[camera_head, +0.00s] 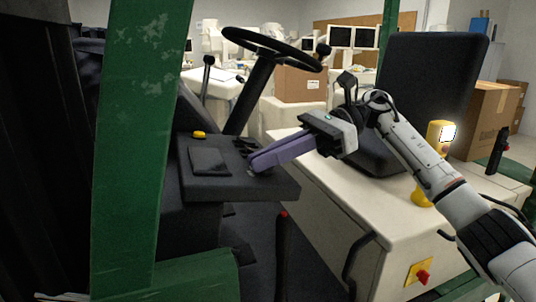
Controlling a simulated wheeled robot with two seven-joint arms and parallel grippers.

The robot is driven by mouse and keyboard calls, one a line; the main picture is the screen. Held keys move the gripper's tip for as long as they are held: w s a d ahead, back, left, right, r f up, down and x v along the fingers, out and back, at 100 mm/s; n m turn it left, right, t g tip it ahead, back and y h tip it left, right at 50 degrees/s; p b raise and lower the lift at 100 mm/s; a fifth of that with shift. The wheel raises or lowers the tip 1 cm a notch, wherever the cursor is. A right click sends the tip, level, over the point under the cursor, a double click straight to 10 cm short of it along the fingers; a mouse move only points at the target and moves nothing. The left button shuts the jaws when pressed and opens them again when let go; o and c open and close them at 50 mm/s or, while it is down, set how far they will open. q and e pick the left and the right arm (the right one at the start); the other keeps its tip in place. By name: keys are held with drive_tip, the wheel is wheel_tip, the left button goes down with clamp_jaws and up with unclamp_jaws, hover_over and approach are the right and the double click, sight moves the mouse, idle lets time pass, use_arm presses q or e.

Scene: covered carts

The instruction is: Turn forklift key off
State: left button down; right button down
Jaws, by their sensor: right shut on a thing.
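The forklift's dark console (275,187) sits below the steering wheel (268,47). My right gripper (252,167) reaches in from the right, with its long purple fingers pointing left and slightly down at the console's right part. The fingertips are closed together at the console surface, on the key. The key itself is hidden by the fingertips and too small to make out, so its turn position cannot be told. My left gripper is not in view.
A green forklift post (140,130) stands close on the left. A black seat (418,95) is behind my right arm, on a cream body (345,200). A yellow button (199,135) and a flat dark pad (209,161) are on the console. A red-tipped lever (283,250) stands below.

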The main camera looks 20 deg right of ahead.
drive_tip(key=c, duration=1.9)
unclamp_jaws()
drive_tip(key=v, duration=1)
drive_tip(key=shift+d+b, duration=0.15)
drive_tip(key=shift+b, duration=0.2)
